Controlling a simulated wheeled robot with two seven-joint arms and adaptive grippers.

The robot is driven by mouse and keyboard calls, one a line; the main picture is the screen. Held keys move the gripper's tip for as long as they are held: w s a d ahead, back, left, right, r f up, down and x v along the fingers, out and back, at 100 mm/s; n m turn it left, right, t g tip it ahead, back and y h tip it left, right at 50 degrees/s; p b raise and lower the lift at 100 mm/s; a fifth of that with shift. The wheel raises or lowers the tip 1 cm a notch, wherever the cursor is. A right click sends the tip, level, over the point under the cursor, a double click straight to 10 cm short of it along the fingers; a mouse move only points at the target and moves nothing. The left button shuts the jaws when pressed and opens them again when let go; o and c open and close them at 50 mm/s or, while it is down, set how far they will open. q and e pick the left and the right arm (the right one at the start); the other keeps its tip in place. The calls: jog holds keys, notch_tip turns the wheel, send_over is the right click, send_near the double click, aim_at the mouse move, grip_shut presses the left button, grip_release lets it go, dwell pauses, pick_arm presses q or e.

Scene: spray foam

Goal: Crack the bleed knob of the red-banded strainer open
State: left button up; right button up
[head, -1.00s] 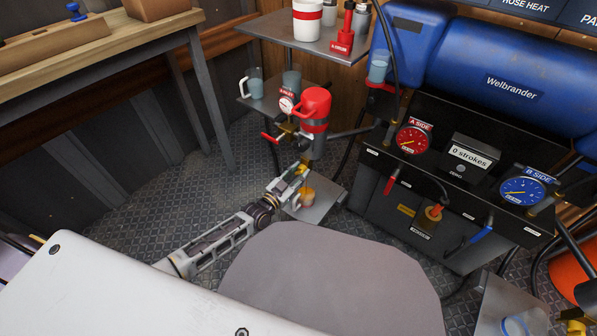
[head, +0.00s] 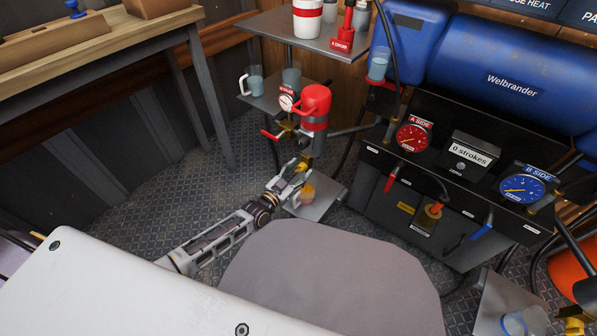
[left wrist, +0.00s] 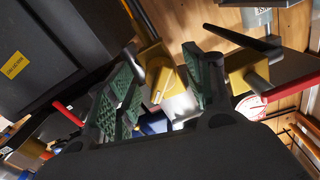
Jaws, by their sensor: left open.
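The red-banded strainer (head: 314,122) hangs upright beside the machine, with a red cap and a dark grey body below it. Its brass bleed knob (left wrist: 163,80) shows in the left wrist view between the green pads of my left gripper (left wrist: 166,88). A gap shows at the pads, and I cannot tell whether either touches the knob. In the head view my left gripper (head: 295,172) is open just below the strainer, and its fingers partly hide the knob.
A small cup (head: 306,192) stands on a low plate (head: 325,203) under the strainer. A gauge (head: 287,102) and a red-handled valve (head: 270,135) sit left of the strainer. The black machine front (head: 395,205) is close on the right. Open floor (head: 190,180) lies to the left.

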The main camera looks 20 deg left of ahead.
pick_arm(q)
jog(key=v, duration=1.1)
jog(key=shift+s+a, duration=0.15)
jog(key=shift+s, duration=0.25)
dwell(0.5)
jog(key=shift+s, duration=0.15)
